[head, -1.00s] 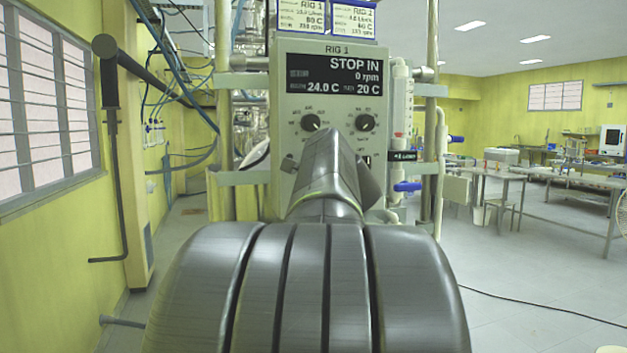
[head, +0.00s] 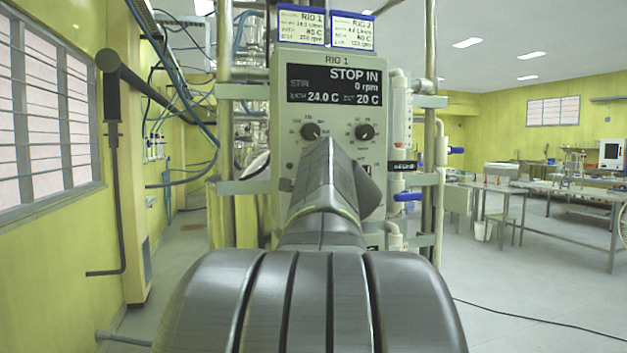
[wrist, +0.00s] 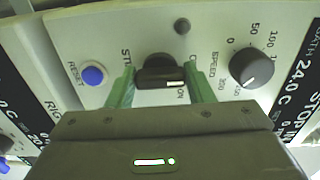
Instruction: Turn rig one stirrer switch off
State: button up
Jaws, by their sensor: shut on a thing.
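The rig one control box (head: 290,160) stands straight ahead in the head view, labelled RIG 1. Its dark display (head: 337,85) reads STOP IN, 0 rpm, 24.0 C and 20 C. In the wrist view, the black stirrer switch (wrist: 156,68) sits between the green fingers of my gripper (wrist: 161,84), which is shut on it. A white mark on the switch lies on its right part, beside the letters ON. The lettering beside the switch is partly hidden. In the head view my arm hides the switch and my fingers.
A blue RESET button (wrist: 92,75) is left of the switch, and a black speed knob (wrist: 252,67) is right of it. A small dark round part (wrist: 182,26) sits above. Blue-handled valves (head: 408,197) and pipes flank the box.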

jog(key=o, duration=1)
jog(key=shift+c, duration=0.2)
jog(key=b+v, duration=0.2)
jog(key=v, duration=1.2)
jog(key=shift+w, duration=0.1)
jog(key=p+x, duration=0.2)
jog(key=x, duration=1.1)
jog(key=shift+w+a, duration=0.15)
jog(key=shift+w, duration=0.25)
jog(key=shift+s, duration=0.1)
